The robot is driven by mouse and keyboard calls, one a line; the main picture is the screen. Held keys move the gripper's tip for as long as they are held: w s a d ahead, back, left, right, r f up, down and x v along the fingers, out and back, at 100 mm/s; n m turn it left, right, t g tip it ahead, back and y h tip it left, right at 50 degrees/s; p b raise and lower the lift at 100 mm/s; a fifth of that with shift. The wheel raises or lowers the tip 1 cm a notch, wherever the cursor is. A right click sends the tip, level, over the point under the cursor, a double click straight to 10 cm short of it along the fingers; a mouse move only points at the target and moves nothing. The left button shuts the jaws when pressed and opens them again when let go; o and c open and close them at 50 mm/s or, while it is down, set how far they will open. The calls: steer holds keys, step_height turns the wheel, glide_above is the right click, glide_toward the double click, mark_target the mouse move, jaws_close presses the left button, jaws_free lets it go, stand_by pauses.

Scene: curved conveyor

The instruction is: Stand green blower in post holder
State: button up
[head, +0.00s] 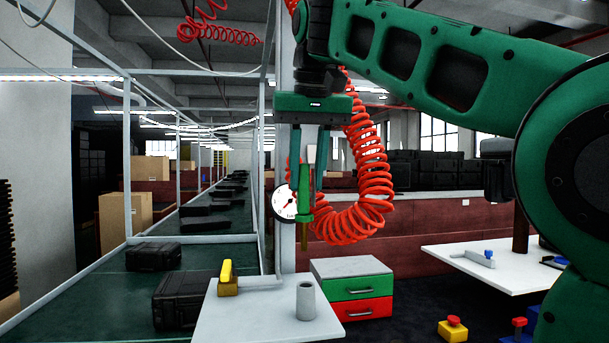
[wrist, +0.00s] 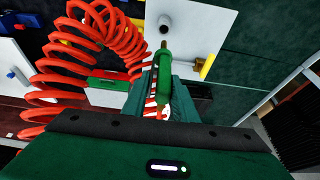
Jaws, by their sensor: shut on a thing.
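My gripper (head: 308,186) is shut on the green blower (head: 304,208) and holds it upright in the air, with its thin brass-coloured nozzle pointing down. The blower also shows between the fingers in the wrist view (wrist: 164,90). The post holder is a grey upright cylinder (head: 305,301) with a dark open top, on the white table (head: 240,318) below. In the head view the nozzle is above the holder, with a clear gap. The holder also shows in the wrist view (wrist: 165,21), beyond the nozzle tip.
A red coiled hose (head: 372,170) hangs close beside my gripper. A yellow-handled tool (head: 227,279) is on the white table, left of the holder. A drawer unit (head: 350,268) stands behind it. Black cases (head: 183,297) lie on the conveyor at left. A round gauge (head: 284,203) shows beside the blower.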

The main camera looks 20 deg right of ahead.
mark_target(309, 194)
steer(key=shift+s+f, duration=0.1)
steer(key=shift+f, duration=2.5)
steer(key=shift+s+d, duration=0.1)
steer(key=shift+s, duration=0.05)
step_height(309, 194, down, 7)
stand_by(2.8)
steer(key=o, duration=0.9)
steer(key=v, duration=1)
steer(key=shift+r, duration=0.35)
